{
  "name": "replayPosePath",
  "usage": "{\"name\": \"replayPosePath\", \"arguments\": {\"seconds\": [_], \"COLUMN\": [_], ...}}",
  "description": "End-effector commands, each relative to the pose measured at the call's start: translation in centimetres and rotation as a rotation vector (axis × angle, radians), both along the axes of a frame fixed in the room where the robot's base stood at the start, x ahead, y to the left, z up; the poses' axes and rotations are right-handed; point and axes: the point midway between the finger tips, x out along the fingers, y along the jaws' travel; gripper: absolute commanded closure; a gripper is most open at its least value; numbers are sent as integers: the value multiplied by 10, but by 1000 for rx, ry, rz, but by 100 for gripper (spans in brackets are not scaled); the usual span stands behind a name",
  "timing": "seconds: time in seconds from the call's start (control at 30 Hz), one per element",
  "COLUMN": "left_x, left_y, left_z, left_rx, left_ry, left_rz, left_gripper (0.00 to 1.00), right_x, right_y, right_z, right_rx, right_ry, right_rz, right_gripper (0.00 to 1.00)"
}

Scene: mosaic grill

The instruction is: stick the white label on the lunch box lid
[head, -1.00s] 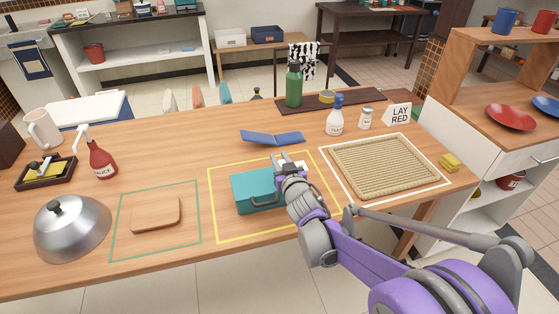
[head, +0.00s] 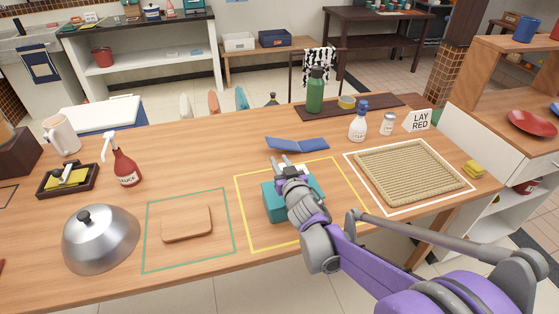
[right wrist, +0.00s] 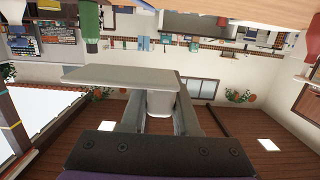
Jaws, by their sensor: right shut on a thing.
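The teal lunch box (head: 272,205) sits inside the yellow outline on the wooden table. My right gripper (head: 283,163) is over the lunch box in the head view and covers much of its lid. In the right wrist view the gripper (right wrist: 160,105) is shut on a pale flat piece with a short round stub, which looks like the white label (right wrist: 115,76). In the head view only a bit of white shows by the fingers. I cannot tell whether the label touches the lid. My left gripper is not in view.
A blue folded stand (head: 297,144) lies just behind the lunch box. A woven mat (head: 410,172) is to the right. A wooden board (head: 187,224) and a metal dome (head: 100,240) are to the left. A white bottle (head: 358,124) stands at the back right.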

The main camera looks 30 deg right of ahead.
Motion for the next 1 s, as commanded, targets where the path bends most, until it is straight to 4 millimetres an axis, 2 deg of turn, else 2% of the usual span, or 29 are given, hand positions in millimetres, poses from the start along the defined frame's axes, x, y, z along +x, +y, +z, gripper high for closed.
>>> {"name": "replayPosePath", "arguments": {"seconds": [0.3, 0.6, 1.0], "left_x": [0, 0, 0], "left_y": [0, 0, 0], "left_z": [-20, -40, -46], "left_rx": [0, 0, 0], "left_ry": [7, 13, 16], "left_rz": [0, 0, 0], "left_gripper": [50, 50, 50], "right_x": [0, 0, 0], "right_y": [0, 0, 0], "right_z": [-36, -62, -70], "right_rx": [0, 0, 1], "right_ry": [1, 0, 0], "right_rz": [1, 1, 1], "right_gripper": [100, 100, 100]}}
